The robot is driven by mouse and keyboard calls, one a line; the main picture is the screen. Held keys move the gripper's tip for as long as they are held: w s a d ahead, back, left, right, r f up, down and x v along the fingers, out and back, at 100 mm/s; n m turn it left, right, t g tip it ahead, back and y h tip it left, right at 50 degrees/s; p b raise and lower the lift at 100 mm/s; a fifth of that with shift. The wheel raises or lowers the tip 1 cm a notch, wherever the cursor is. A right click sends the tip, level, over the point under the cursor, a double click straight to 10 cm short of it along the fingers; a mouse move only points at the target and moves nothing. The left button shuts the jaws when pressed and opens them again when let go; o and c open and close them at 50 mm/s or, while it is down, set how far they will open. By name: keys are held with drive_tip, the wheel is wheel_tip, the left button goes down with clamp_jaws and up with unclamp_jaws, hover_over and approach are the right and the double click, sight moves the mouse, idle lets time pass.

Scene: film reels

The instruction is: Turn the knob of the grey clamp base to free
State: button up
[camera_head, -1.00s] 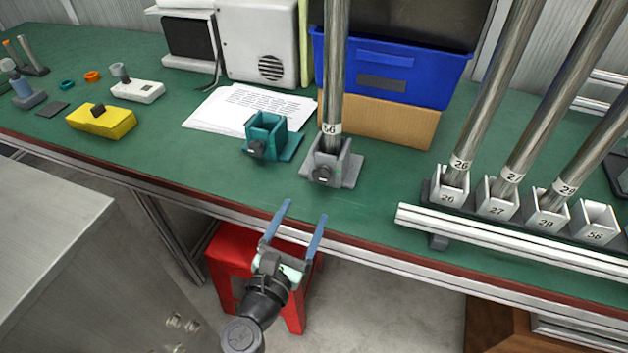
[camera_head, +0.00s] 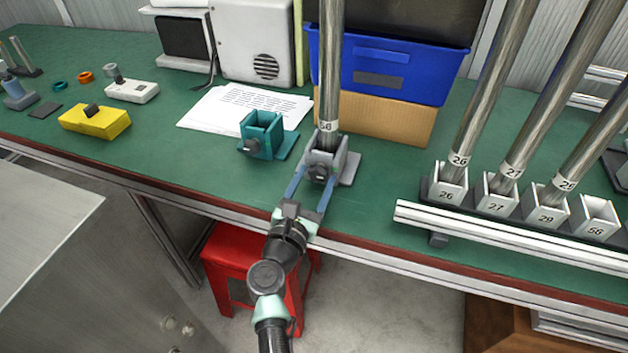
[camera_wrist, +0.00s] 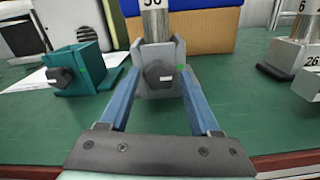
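The grey clamp base (camera_head: 346,167) stands on the green bench with a metal tube (camera_head: 331,60) labelled 56 upright in it. Its dark knob (camera_wrist: 160,73) is on the front face and shows in the wrist view, with a small green mark just right of it. My gripper (camera_head: 315,175) is open in front of the clamp base. In the wrist view its blue fingers (camera_wrist: 158,88) reach toward the clamp, one to each side of the knob and apart from each other. Whether a fingertip touches the base I cannot tell.
A teal clamp base (camera_head: 262,136) with its own knob stands close on the left. A blue bin (camera_head: 390,72) on a cardboard box (camera_head: 385,120) is behind. A rail (camera_head: 500,238) and several numbered holders with tubes are at right. A red stool (camera_head: 225,265) is below the bench.

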clamp_jaws()
